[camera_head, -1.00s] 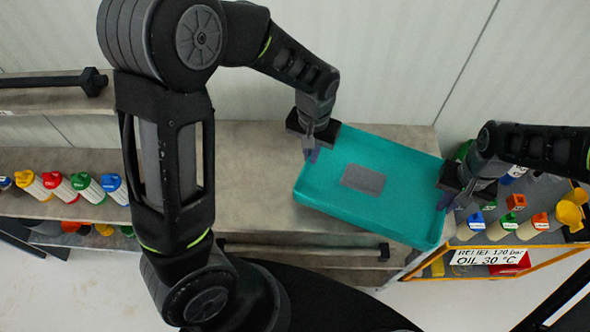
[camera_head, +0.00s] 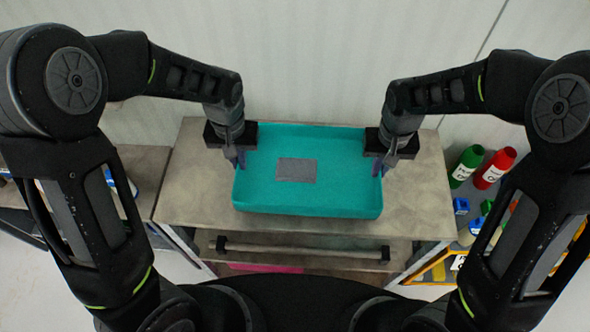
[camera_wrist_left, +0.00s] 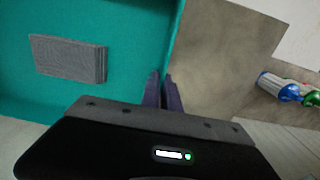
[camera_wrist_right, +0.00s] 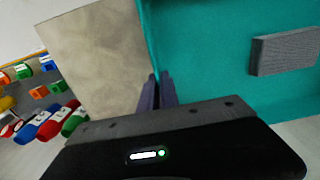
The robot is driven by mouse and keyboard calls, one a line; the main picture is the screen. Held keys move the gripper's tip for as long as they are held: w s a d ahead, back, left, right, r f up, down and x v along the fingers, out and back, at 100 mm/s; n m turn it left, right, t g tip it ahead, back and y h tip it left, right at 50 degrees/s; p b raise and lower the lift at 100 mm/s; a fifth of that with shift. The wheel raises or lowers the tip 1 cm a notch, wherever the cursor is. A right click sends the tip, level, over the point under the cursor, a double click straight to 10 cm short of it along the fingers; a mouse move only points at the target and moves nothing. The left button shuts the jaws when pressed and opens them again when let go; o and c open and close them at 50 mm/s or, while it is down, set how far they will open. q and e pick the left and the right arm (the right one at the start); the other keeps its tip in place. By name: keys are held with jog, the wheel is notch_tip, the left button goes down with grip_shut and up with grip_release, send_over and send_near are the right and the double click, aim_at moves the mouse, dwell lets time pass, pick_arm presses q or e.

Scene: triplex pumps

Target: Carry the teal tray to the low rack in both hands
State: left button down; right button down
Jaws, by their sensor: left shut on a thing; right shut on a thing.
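The teal tray (camera_head: 310,208) is level over the low rack's grey-brown top (camera_head: 195,200) in the head view, with a flat grey block (camera_head: 297,170) inside it. I cannot tell whether the tray touches the top. My left gripper (camera_head: 238,160) is shut on the tray's left wall. My right gripper (camera_head: 380,165) is shut on its right wall. The left wrist view shows the tray wall (camera_wrist_left: 165,40) between my left fingers (camera_wrist_left: 163,92). The right wrist view shows the opposite wall (camera_wrist_right: 150,45) between my right fingers (camera_wrist_right: 158,92).
A bar (camera_head: 300,250) runs along the rack's front below the top. To the right, a shelf holds a green bottle (camera_head: 466,165), a red bottle (camera_head: 495,168) and small coloured parts. Bare top shows on both sides of the tray. A pale wall (camera_head: 320,60) stands behind.

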pick_arm(q)
jog(key=shift+a, duration=0.15)
pick_arm(e)
jog(key=shift+w+a, duration=0.1)
pick_arm(q)
jog(key=shift+r, duration=0.1)
pick_arm(e)
jog(key=shift+r, duration=0.1)
pick_arm(q)
jog(key=shift+r+p, duration=0.45)
jog(key=shift+p, duration=0.05)
pick_arm(e)
jog(key=shift+r, duration=0.45)
pick_arm(q)
jog(key=shift+f, duration=0.1)
pick_arm(e)
jog(key=shift+f, duration=0.1)
pick_arm(q)
jog(key=shift+f, duration=0.15)
pick_arm(e)
jog(key=shift+f, duration=0.15)
